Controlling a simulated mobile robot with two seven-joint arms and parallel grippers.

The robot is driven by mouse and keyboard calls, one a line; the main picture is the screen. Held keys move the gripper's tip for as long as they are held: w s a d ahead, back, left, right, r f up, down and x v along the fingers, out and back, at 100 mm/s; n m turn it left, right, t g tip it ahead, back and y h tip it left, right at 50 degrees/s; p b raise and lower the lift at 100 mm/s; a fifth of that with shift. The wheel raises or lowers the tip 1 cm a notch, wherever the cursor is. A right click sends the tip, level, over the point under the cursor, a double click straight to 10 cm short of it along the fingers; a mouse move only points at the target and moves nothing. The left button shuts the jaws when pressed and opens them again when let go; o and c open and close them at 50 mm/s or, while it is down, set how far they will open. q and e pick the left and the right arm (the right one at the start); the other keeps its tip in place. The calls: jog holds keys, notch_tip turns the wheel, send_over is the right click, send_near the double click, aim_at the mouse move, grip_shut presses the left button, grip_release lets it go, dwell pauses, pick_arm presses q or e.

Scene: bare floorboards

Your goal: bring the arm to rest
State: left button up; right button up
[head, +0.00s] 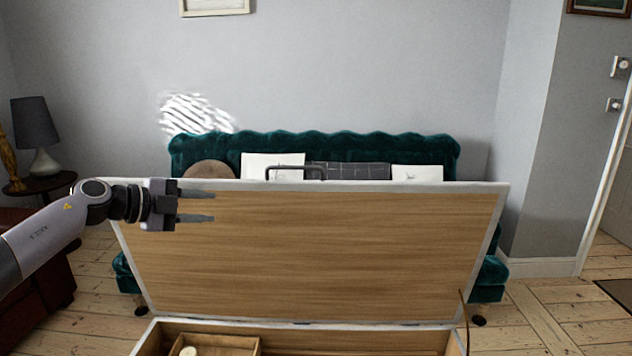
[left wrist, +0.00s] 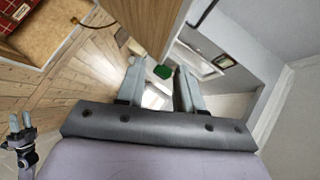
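My left gripper (head: 197,207) is at the left of the head view, in front of the left part of a raised wooden lid (head: 320,255). Its two fingers point right and are apart, with nothing between them. In the left wrist view the two fingers (left wrist: 160,85) also stand apart and empty. The head view does not show my right gripper. A gripper (left wrist: 22,150) shows at the left edge of the left wrist view, its two fingers apart; it appears to be my right one.
The lid stands open on a wooden box (head: 300,338) with an inner compartment holding a small pale item (head: 188,351). A green sofa (head: 315,150) stands behind it. A lamp (head: 38,135) is on a side table at the left. Bare floor (head: 545,310) lies at the right.

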pick_arm(q)
jog(key=s+d+f+n+t+h, duration=0.15)
jog(key=s+d+f+n, duration=0.25)
jog(key=s+d+f, duration=0.4)
jog(key=s+d+f+n+t+h, duration=0.1)
jog(key=s+d+f+n+t, duration=0.2)
jog(key=d+f, duration=0.5)
jog(key=s+a+f+n+g+y, duration=0.1)
jog(key=s+a+f+n+y, duration=0.2)
jog(key=s+f, duration=0.4)
jog(key=s+a+f+n+g+y, duration=0.1)
jog(key=s+a+f+n+y, duration=0.3)
jog(key=s, duration=0.8)
jog(key=s+a+f+n+g+y, duration=0.1)
jog(key=s+a+f+n+y, duration=0.3)
jog(key=s+f, duration=0.6)
jog(key=a+f+n, duration=0.1)
jog(key=a+n, duration=0.1)
jog(key=n, duration=0.1)
jog(key=shift+a+f+n, duration=0.25)
jog(key=shift+n, duration=0.05)
